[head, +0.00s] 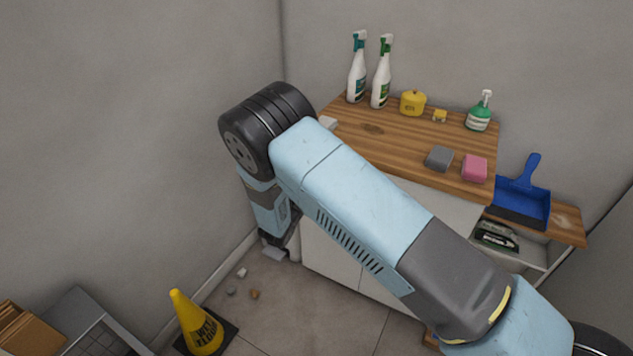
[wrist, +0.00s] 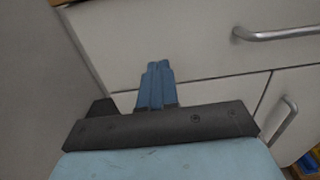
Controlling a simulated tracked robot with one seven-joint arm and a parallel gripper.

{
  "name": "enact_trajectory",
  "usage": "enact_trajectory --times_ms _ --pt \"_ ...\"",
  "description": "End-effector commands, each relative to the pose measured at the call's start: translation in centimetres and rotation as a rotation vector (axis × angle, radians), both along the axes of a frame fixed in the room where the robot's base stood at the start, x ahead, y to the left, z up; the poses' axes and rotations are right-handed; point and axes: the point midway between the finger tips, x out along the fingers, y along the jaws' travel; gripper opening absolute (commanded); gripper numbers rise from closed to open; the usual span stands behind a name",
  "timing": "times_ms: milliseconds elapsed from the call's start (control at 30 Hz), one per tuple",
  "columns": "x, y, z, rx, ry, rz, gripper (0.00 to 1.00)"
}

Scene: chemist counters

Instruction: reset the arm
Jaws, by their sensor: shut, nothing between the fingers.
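My arm reaches from the lower right of the head view up to the left, and its forearm bends down beside the counter's left end. My gripper (wrist: 155,85) shows in the wrist view with its two blue fingers together and nothing between them. It is in front of the white cabinet (wrist: 195,45), near a drawer with a metal handle (wrist: 280,32). In the head view the fingers are too hidden to make out.
The wooden counter (head: 400,133) holds two spray bottles (head: 381,75), a yellow pot (head: 412,103), a green bottle (head: 479,112), a grey sponge (head: 439,158) and a pink sponge (head: 474,168). A blue dustpan (head: 523,195) is at right. A yellow cone (head: 196,325) and small debris (head: 242,272) are on the floor.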

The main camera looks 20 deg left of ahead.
Motion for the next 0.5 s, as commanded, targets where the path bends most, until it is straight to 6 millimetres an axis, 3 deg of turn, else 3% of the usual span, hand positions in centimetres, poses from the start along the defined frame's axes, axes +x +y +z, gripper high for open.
enact_trajectory --times_ms 200,500 --pt "-4.4 1.0 -0.1 -0.001 0.002 0.004 0.00" --pt "-7.9 1.6 -0.1 0.000 0.001 0.002 0.00"
